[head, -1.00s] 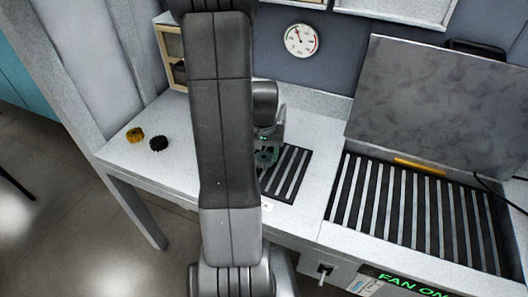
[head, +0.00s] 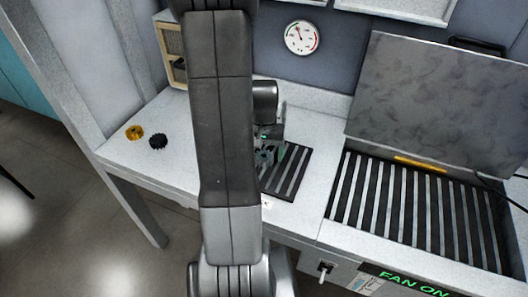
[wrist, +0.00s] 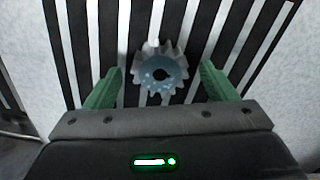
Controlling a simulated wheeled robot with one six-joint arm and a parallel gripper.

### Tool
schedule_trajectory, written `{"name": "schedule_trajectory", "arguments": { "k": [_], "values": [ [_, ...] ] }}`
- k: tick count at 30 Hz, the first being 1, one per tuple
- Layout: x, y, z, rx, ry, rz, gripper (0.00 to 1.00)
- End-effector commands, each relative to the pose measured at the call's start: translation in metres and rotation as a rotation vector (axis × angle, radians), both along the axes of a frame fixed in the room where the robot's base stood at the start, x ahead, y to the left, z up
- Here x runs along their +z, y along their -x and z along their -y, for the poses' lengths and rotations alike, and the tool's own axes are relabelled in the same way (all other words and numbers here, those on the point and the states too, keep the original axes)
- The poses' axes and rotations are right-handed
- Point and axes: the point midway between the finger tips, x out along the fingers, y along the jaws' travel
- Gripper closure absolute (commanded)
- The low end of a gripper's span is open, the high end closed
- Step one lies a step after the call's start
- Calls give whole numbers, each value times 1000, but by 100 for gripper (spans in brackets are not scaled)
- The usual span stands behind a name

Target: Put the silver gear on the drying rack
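In the head view my gripper (head: 268,153) is over the left part of the small slatted rack (head: 290,175), partly hidden by my arm.
A yellow gear (head: 135,132) and a black gear (head: 158,141) lie at the left of the bench. A larger slatted bed (head: 415,215) with a raised grey lid (head: 435,100) is at the right, above a "FAN ON" sign (head: 405,280). A gauge (head: 301,38) hangs behind.

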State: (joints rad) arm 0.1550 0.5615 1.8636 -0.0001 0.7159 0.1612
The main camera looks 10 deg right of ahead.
Motion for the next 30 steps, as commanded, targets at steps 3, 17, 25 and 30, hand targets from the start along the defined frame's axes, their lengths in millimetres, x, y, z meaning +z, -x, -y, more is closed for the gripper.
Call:
{"name": "schedule_trajectory", "arguments": {
  "k": [3, 17, 25, 30],
  "values": [
    [-1, 0, 0, 0, 0, -1, 14],
    [9, 0, 0, 0, 0, 0, 14],
    [31, 0, 0, 0, 0, 0, 14],
    [45, 0, 0, 0, 0, 0, 14]
  ]
}}
